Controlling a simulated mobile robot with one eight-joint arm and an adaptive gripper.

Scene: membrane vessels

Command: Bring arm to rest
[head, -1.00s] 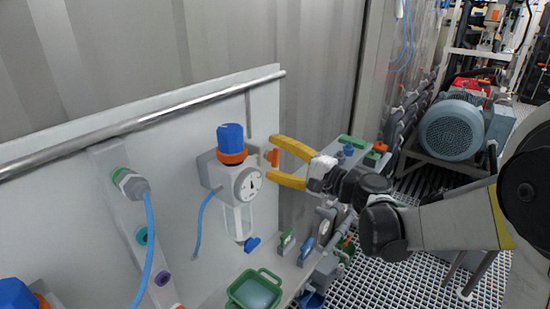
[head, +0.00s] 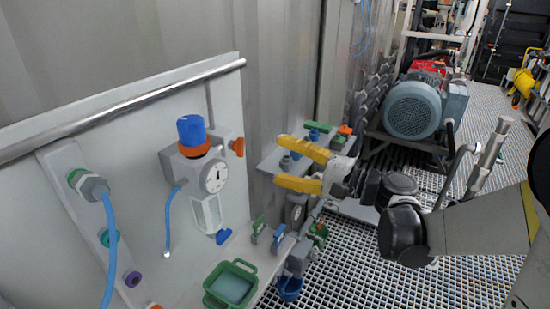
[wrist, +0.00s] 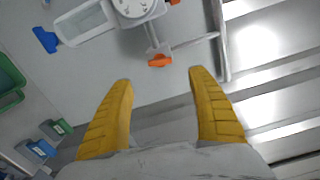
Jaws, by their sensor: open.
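My gripper (head: 280,162) has yellow fingers and is open and empty in the head view. It hovers to the right of the panel with the regulator, in front of the corrugated wall. In the wrist view the two fingers (wrist: 160,78) stand apart with nothing between them. The regulator (head: 200,165), with a blue knob (head: 191,130), an orange ring and a round gauge (head: 214,176), is on the panel left of the fingers and apart from them. Its gauge (wrist: 134,6) is cut by the top edge of the wrist view.
A green tray (head: 231,286) sits on the ledge below the panel. Small valves with green and blue handles (head: 278,236) stand beside it. An orange handle (wrist: 160,60) lies beyond the fingers. A large motor (head: 412,110) stands on the grated floor (head: 350,250) at the right.

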